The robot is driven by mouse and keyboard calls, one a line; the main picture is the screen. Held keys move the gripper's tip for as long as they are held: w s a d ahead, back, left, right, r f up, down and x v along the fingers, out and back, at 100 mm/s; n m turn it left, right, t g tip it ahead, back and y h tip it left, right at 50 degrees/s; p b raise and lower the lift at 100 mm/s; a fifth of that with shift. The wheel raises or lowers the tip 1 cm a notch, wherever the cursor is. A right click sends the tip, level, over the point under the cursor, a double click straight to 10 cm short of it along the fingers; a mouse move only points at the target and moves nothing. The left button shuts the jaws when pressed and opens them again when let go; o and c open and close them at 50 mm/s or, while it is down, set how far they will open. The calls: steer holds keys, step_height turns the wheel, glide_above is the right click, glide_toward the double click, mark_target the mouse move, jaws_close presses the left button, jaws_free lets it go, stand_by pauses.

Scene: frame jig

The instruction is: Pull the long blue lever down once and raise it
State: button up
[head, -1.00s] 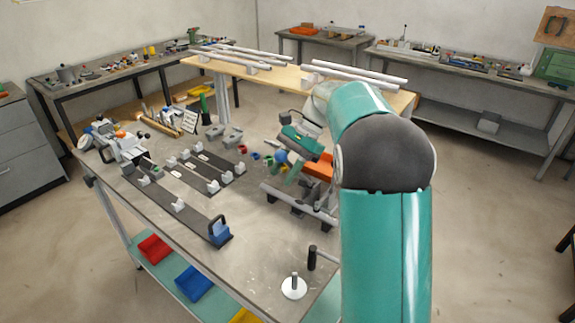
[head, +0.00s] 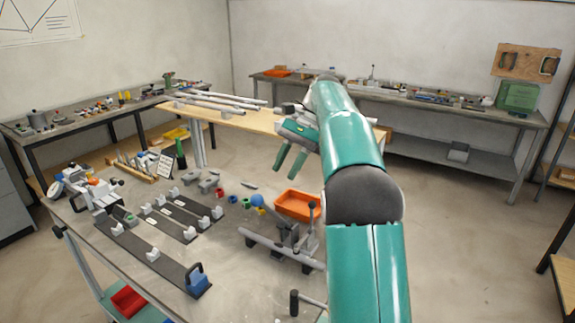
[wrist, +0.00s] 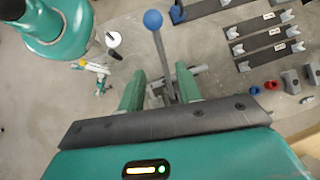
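The long lever has a blue ball knob (head: 257,200) and a grey rod tilted up from a grey fixture on the bench. In the wrist view the blue knob (wrist: 152,20) is at the top centre, and its rod runs down toward the space between my fingers. My gripper (head: 284,174) is above and slightly right of the knob, apart from it in the head view. Its two green fingers are spread, also in the wrist view (wrist: 160,72), with nothing held. The lower end of the lever is partly hidden by my gripper in the wrist view.
A second lever with a dark knob (head: 311,207) stands just right of the blue one. An orange tray (head: 296,204) lies behind. Dark rails with grey blocks (head: 152,254) and small coloured cups (head: 245,203) occupy the bench to the left.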

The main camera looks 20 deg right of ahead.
steer(key=shift+s, duration=0.15)
steer(key=c, duration=0.6)
steer(key=shift+s+f+m, duration=0.15)
steer(key=shift+s+m, duration=0.15)
steer(key=shift+m, duration=0.3)
jaws_close()
steer(key=s+a+f+m+t+y, duration=0.25)
steer(key=s+m+t, duration=0.35)
steer(key=m, duration=0.6)
steer(key=s+a+f+m+t+y, duration=0.25)
steer(key=s+f+m+t, duration=0.2)
steer(key=s+m, duration=0.55)
steer(key=w+a+f+m, duration=0.1)
steer(key=w+a+m, duration=0.1)
steer(key=w+a, duration=0.6)
steer(key=shift+y, duration=0.3)
steer(key=shift+w+d+r, duration=0.3)
steer(key=shift+w+d, duration=0.05)
steer(key=shift+d, duration=0.25)
steer(key=shift+w+d+r, duration=0.25)
steer(key=shift+w+d, duration=0.1)
steer(key=shift+d, duration=0.2)
steer(key=shift+w+d+r, duration=0.3)
steer(key=shift+w+d, duration=0.05)
steer(key=shift+d, duration=0.25)
